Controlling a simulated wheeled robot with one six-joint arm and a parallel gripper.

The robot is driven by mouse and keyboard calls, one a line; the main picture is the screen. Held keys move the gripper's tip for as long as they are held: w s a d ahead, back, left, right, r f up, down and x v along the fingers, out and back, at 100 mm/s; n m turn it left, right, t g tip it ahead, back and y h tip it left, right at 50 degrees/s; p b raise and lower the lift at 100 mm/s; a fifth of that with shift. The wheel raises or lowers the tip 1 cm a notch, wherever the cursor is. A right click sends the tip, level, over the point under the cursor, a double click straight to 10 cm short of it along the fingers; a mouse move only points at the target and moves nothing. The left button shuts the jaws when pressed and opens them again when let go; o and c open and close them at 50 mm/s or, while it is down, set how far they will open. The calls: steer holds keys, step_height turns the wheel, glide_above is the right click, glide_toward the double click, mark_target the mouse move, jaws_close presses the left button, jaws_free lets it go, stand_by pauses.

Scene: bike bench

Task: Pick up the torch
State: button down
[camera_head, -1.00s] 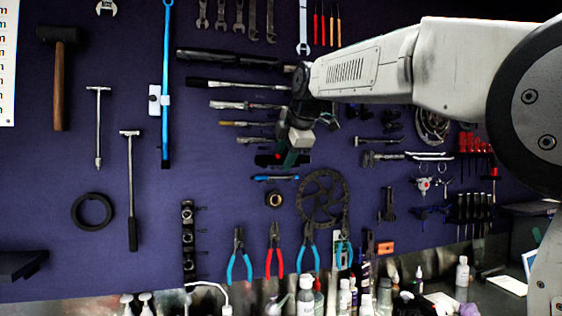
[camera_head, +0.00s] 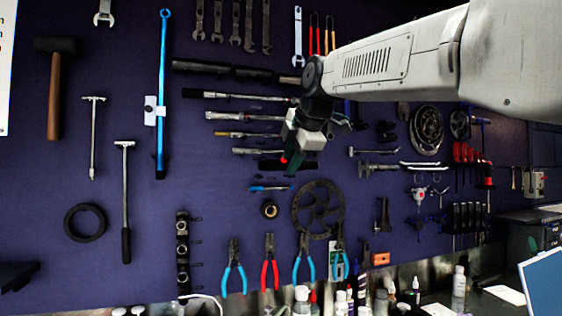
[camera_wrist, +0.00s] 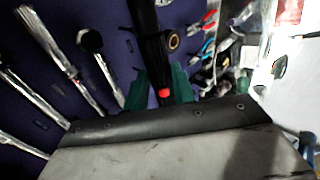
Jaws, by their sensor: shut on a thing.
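The torch is a dark, narrow cylinder with a red spot near one end. In the wrist view the torch (camera_wrist: 152,45) runs up from between the green fingers of my gripper (camera_wrist: 160,90). My gripper is shut on it. In the head view my gripper (camera_head: 292,160) is in front of the purple tool wall, and the torch (camera_head: 269,165) appears as a dark, roughly level bar partly hidden by the fingers. I cannot tell whether the torch still touches the wall.
Several long-handled tools (camera_head: 245,116) hang just above and left of my gripper. A small ring (camera_head: 270,210), a brake disc (camera_head: 318,210) and pliers (camera_head: 270,265) hang below. Bottles (camera_head: 302,294) stand along the bench under the wall.

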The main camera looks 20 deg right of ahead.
steer(key=s+d, duration=0.1)
steer(key=s, duration=1.1)
steer(key=shift+d, duration=0.15)
